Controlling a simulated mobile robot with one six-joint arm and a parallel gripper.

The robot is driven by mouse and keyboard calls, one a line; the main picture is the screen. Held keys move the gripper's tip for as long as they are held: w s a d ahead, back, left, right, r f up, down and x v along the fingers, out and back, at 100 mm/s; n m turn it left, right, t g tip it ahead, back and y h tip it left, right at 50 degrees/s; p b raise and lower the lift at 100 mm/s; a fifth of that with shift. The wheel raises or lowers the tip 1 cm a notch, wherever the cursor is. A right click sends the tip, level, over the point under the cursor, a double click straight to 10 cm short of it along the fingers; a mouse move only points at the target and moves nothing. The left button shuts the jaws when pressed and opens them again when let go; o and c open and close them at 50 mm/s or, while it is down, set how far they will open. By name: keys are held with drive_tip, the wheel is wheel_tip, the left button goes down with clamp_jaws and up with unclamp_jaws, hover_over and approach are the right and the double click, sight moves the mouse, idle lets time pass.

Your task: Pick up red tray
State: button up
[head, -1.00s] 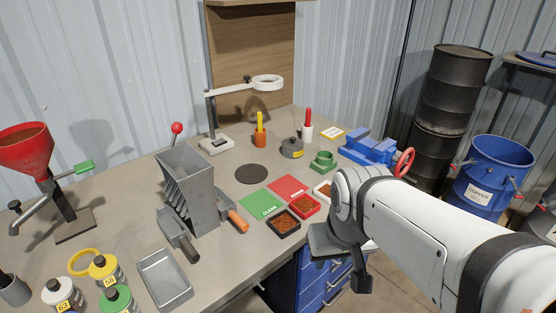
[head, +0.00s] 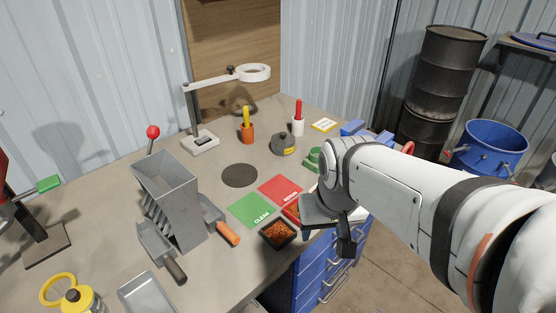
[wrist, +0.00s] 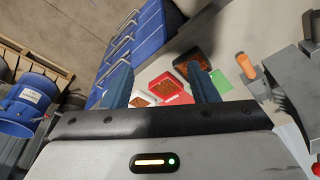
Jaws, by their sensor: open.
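The red tray (head: 291,212) holds copper-coloured granules and sits near the front edge of the bench. In the head view, my gripper (head: 336,226) covers much of it. In the wrist view, the red tray (wrist: 177,92) lies below and between my two blue fingers. My gripper (wrist: 158,68) is open and empty, with its fingers apart. I see no contact between the fingers and the tray.
A black tray (head: 290,242) of granules is beside the red tray, and a white tray (wrist: 133,101) is on its other side. A red card (head: 282,188) and a green card (head: 250,209) lie behind. A grey chute (head: 175,205) stands left. Blue drawers (head: 325,262) are below.

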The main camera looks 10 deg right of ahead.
drive_tip(key=o, duration=0.6)
drive_tip(key=w+m+g+p, duration=0.1)
drive_tip(key=w+m+p, duration=0.3)
drive_tip(key=w, duration=0.6)
drive_tip(key=shift+w+d+m, duration=0.25)
drive_tip(key=shift+w+m, duration=0.05)
drive_tip(key=shift+m, duration=0.1)
drive_tip(key=shift+o, duration=1.2)
drive_tip(key=w+f+m+g+p, duration=0.1)
drive_tip(key=w+f+m+p, duration=0.3)
drive_tip(key=w+f, duration=0.3)
drive_tip(key=w+m, duration=0.1)
drive_tip(key=w, duration=0.1)
drive_tip(key=shift+w+f+m+g, duration=0.15)
drive_tip(key=shift+w+m+g, duration=0.15)
drive_tip(key=shift+w+f, duration=0.1)
drive_tip(key=shift+f, duration=0.25)
drive_tip(key=shift+f+p, duration=1)
drive_tip(key=shift+f, duration=2.8)
